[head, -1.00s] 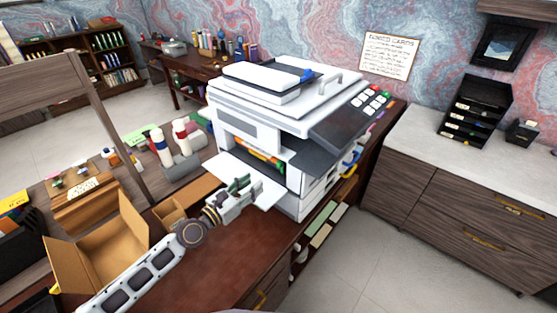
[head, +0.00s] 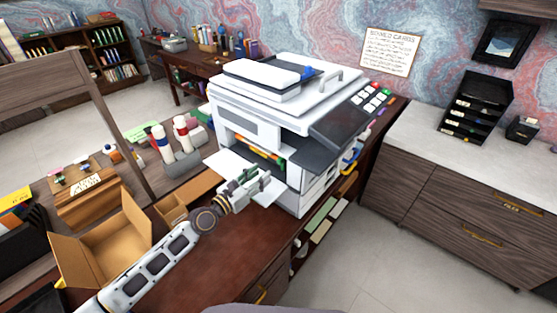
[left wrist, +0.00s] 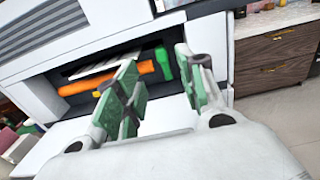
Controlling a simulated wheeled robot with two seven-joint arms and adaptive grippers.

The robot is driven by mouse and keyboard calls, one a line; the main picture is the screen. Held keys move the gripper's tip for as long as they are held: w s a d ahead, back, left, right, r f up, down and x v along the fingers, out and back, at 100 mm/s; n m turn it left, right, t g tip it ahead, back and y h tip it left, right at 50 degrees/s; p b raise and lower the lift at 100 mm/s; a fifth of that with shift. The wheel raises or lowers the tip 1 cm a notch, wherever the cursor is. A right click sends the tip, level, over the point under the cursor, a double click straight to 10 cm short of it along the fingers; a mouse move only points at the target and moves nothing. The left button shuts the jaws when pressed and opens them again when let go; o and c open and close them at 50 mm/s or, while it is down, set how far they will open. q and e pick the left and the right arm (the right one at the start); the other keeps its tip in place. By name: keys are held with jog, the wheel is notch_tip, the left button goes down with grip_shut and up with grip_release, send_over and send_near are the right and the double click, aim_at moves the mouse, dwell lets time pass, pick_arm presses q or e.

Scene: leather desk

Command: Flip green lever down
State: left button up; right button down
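The white copier (head: 285,110) stands on the dark desk with its front panel (head: 228,163) folded open. In the left wrist view its open bay shows a green lever (left wrist: 163,65) beside an orange cylinder (left wrist: 130,76). The lever's exact tilt is hard to tell. My left gripper (head: 258,178) is in front of the bay, over the open panel; it also shows in the left wrist view (left wrist: 165,85). Its green-padded fingers are spread apart with nothing between them, and they appear short of the lever. My right gripper is not in view.
An open cardboard box (head: 105,245) and a smaller box (head: 183,205) sit on the desk to the left. White and coloured bottles (head: 162,143) stand behind them. The desk front (head: 225,265) is largely clear.

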aim_at(278, 161)
pick_arm(q)
jog(key=shift+p+x, duration=0.4)
jog(key=shift+x, duration=4.75)
grip_shut()
